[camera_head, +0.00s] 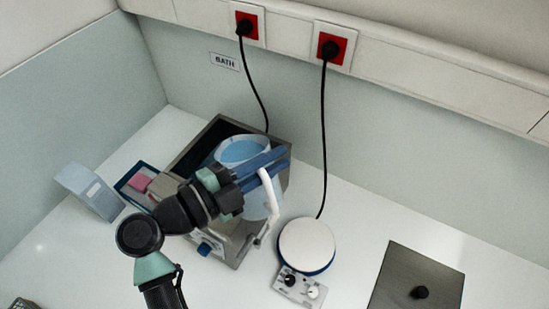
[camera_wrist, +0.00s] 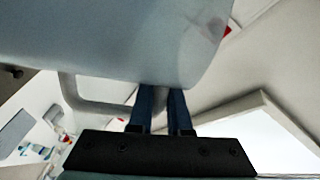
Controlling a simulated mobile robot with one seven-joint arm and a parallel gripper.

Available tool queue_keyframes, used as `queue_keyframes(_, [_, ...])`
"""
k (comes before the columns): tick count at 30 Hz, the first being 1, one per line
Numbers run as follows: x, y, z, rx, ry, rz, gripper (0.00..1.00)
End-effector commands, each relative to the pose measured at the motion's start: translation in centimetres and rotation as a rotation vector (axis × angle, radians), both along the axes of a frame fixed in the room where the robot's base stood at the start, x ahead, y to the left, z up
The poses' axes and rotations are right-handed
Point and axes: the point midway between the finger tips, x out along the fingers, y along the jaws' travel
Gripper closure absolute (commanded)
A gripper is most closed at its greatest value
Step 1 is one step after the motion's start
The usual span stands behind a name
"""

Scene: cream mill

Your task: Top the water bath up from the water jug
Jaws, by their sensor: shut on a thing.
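The water bath (camera_head: 222,122) is a grey metal box with a dark open top, under the BATH label on the wall. The water jug (camera_head: 262,205) is pale and translucent, with blue water visible through its mouth. My gripper (camera_head: 280,162) has its blue fingers shut on the jug's white handle, and the jug overlaps the bath's right part in the head view. In the wrist view the jug (camera_wrist: 110,40) fills the top, with the handle between the fingers (camera_wrist: 160,100). I cannot tell its exact tilt or height. My arm and the jug hide much of the bath's opening.
A round white-topped plate device (camera_head: 306,245) with knobs stands right of the bath. A grey lid with a black knob (camera_head: 415,280) lies farther right. Left are a dark blue tray (camera_head: 128,178) with a pink block (camera_head: 141,183) and a pale box (camera_head: 88,190). Cables hang from the wall sockets.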

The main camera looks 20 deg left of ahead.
Motion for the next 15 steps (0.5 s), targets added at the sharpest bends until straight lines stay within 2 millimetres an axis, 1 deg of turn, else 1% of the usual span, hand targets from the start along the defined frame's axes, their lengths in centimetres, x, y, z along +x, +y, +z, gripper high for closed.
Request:
queue_keyframes(1, [0.1, 0.2, -0.4, -0.022, 0.029, 0.001, 1.0])
queue_keyframes(3, [0.2, 0.3, -0.5, -0.049, 0.052, 0.002, 1.0])
queue_keyframes(15, [0.8, 1.2, -0.6, -0.195, 0.168, -0.002, 1.0])
